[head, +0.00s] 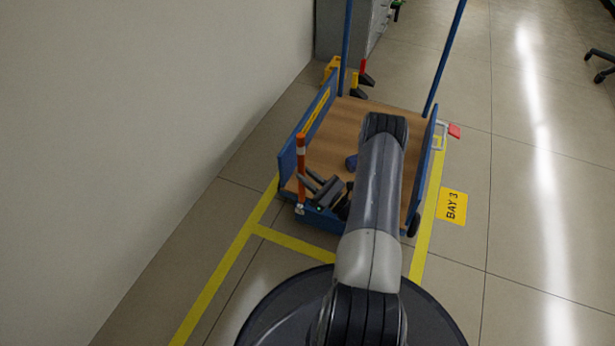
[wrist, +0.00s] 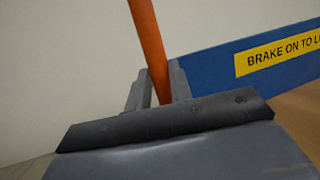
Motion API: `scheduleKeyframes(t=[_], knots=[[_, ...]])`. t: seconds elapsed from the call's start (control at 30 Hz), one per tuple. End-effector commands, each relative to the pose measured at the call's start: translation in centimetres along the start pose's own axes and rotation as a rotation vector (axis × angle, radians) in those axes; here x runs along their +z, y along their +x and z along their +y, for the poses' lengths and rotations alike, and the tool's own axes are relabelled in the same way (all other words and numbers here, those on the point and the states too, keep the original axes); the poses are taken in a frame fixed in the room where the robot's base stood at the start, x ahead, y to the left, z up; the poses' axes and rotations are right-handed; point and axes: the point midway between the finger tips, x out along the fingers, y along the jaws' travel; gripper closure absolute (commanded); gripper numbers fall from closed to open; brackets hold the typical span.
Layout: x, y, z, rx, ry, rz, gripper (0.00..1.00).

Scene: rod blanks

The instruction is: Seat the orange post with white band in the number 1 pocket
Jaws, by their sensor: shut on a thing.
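The orange post with a white band (head: 301,165) stands about upright at the near left corner of the blue cart. My gripper (head: 307,181) is shut on it below the band, reaching in from the right. In the wrist view the orange post (wrist: 149,42) rises between my gripper's two grey fingers (wrist: 156,88), leaning to the upper left in the picture. The post's lower end is by a small pale fitting (head: 299,209) at the cart's corner. I cannot tell whether it is inside a pocket. No pocket number is legible.
The cart's wooden deck (head: 335,130) has blue side boards (head: 290,160) and two tall blue posts at the far end. A yellow label (wrist: 280,52) is on one board. A wall (head: 150,120) is at left. A BAY 3 sign (head: 452,206) marks the floor at right.

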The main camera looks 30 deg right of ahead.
Motion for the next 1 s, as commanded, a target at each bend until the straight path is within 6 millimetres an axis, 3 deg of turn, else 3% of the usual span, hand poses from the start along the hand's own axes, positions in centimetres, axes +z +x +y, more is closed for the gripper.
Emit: scheduleKeyframes(t=[1.0], knots=[[-1.8,-0.5,0.0,0.0,0.0,-0.001,1.0]])
